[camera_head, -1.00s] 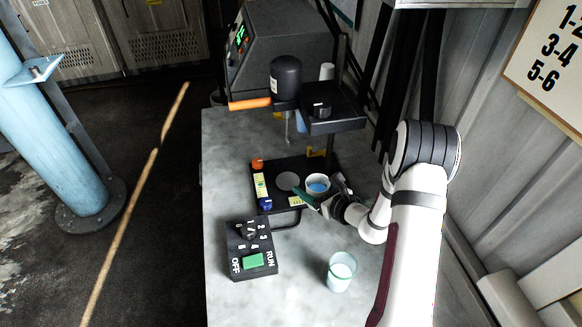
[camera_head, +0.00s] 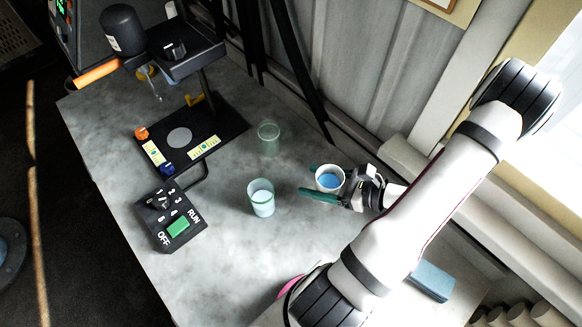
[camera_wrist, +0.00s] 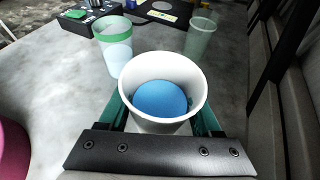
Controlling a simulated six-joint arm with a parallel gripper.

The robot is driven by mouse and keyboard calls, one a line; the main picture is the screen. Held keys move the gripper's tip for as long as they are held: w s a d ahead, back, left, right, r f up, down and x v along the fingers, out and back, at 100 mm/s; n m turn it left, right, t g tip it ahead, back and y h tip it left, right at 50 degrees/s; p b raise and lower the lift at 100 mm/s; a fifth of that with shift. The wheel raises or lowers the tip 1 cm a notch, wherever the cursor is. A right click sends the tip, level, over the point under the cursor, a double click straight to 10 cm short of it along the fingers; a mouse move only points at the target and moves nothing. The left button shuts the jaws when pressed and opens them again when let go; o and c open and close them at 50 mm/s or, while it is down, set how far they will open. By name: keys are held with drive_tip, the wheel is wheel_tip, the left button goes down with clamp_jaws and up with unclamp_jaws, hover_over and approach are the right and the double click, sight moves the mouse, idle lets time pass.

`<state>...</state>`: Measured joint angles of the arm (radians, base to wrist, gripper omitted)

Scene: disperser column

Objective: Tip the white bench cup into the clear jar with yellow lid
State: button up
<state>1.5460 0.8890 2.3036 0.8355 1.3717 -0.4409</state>
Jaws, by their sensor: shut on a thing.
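The white bench cup (camera_head: 330,179) holds blue liquid and stands upright in my gripper (camera_head: 322,190), right of the other cups. In the wrist view the white cup (camera_wrist: 165,88) fills the middle, with the green fingers shut on its sides. I cannot tell how far it is above the bench.
A clear greenish cup with white contents (camera_head: 261,199) stands just left of my gripper. An empty one (camera_head: 268,138) stands behind. The disperser's black base plate (camera_head: 228,122) and the control box (camera_head: 171,217) are further left. A wall runs along the right.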

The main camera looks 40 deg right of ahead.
drive_tip(key=w+a+r+m+y, duration=0.1)
drive_tip(key=w+a+r, duration=0.1)
drive_tip(key=w+a, duration=0.5)
drive_tip(key=w+a+r, duration=0.2)
drive_tip(key=w, duration=0.8)
drive_tip(key=w+d+r+m+y, duration=0.1)
drive_tip(key=d+r+m+y, duration=0.1)
drive_tip(key=m, duration=0.5)
drive_tip(key=w+d+r+m+t+y, duration=0.1)
drive_tip(key=d+r+m+y, duration=0.1)
drive_tip(key=m+y, duration=0.3)
drive_tip(key=shift+d+r+m, duration=0.25)
drive_tip(key=shift+d+m, duration=0.1)
drive_tip(key=shift+m, duration=1.35)
drive_tip(key=shift+s+a+r, duration=0.15)
drive_tip(key=shift+s+a, duration=0.2)
drive_tip(key=shift+a, duration=0.45)
drive_tip(key=shift+s+a+r, duration=0.2)
drive_tip(key=shift+s+a, duration=0.1)
drive_tip(key=shift+a, duration=0.45)
drive_tip(key=shift+s+a+r, duration=0.15)
drive_tip(key=shift+s+a, duration=0.2)
drive_tip(key=shift+a, duration=0.45)
